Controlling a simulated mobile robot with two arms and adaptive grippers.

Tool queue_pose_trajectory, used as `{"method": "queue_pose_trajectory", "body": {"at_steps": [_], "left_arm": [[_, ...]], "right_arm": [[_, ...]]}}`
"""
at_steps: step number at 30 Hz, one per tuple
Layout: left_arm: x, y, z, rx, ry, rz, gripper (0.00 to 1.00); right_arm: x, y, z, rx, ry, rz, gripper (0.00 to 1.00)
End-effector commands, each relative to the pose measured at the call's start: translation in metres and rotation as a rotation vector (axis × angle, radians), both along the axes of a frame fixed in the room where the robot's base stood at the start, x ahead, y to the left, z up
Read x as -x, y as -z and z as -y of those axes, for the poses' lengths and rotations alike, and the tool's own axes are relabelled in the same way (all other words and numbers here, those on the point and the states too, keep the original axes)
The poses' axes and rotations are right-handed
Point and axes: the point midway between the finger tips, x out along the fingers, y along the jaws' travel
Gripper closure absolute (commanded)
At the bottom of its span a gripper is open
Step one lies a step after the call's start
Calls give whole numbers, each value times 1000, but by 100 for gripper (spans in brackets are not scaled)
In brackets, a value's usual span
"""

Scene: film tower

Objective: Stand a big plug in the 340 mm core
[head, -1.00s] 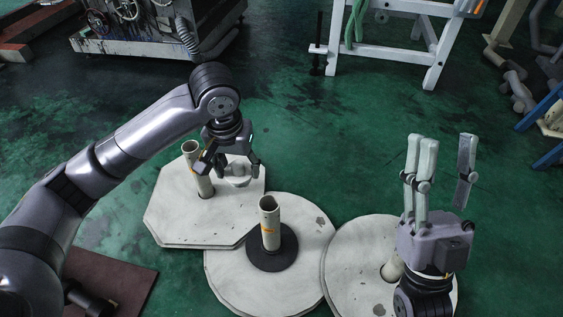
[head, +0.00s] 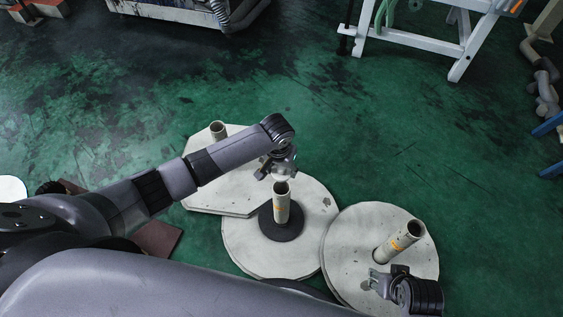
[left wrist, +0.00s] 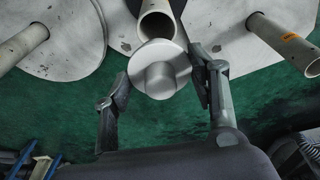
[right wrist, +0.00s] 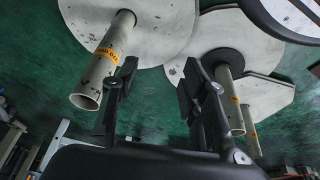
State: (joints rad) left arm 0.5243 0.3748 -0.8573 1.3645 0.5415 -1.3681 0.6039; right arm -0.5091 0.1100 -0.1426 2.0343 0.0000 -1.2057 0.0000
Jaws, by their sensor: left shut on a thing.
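My left gripper (head: 276,166) is shut on a pale round plug (left wrist: 160,70) with a raised centre. In the head view the plug (head: 284,175) is just above the mouth of the middle core (head: 282,207), an upright pale tube with an orange label. In the left wrist view the plug partly covers that core's mouth (left wrist: 157,22); I cannot tell if they touch. A second core (head: 217,131) stands back left, partly behind my arm, and a third (head: 398,242) at right. Label sizes are not clearly readable. My right gripper (right wrist: 158,80) is open and empty near the right core.
The middle core rises from a black disc (head: 268,233) on a pale round board (head: 240,255). Pale boards (head: 340,240) also lie under the other cores. A white trestle (head: 425,45) stands at the back. Green floor (head: 400,130) behind the boards is clear.

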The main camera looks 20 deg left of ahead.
Motion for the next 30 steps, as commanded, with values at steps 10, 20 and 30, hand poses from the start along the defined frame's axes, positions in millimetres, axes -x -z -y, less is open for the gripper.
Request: {"method": "queue_pose_trajectory", "body": {"at_steps": [10,20,30], "left_arm": [[2,11,0,0,8,1,74],[2,22,0,0,7,1,74],[2,34,0,1,7,1,74]], "right_arm": [[12,-12,4,10,6,-43,60],[15,-51,5,9,9,-19,60],[27,-92,8,8,11,3,60]]}}
